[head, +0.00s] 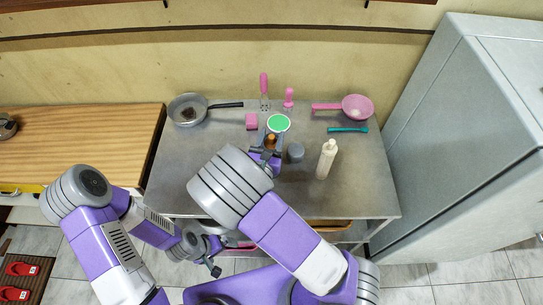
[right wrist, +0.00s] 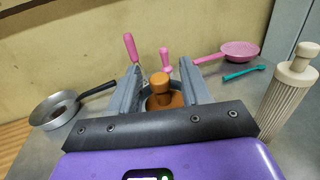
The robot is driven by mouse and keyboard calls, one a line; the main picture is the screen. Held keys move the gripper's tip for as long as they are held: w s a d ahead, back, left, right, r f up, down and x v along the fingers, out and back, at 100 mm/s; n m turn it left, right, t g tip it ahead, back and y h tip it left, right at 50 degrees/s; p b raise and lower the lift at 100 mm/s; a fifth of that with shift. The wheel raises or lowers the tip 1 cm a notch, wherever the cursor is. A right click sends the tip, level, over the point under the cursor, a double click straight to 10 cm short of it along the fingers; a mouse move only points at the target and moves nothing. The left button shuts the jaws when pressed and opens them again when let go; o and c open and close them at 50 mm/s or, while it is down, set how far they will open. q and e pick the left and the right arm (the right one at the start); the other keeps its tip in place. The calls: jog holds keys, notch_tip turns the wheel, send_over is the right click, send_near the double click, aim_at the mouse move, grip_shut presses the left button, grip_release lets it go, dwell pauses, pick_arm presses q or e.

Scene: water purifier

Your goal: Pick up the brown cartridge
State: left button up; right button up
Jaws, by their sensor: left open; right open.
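The brown cartridge (head: 270,141) stands on the metal table, in front of a round green-topped item (head: 278,123). In the right wrist view, the brown cartridge (right wrist: 165,97) has a knob on top and shows between the two fingers; its lower part is hidden. My right gripper (head: 266,147) is open around or just over it, with a finger on each side (right wrist: 161,82). I cannot tell whether either finger touches it. My left gripper (head: 213,264) is open and low in front of the table, away from the cartridge.
A white ribbed cartridge (head: 326,160) and a grey cylinder (head: 295,152) stand right of my right gripper. A grey cabinet (head: 450,130) borders the right.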

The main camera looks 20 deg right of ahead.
jog(key=shift+w, duration=0.15)
grip_shut()
jog(key=shift+r, duration=0.15)
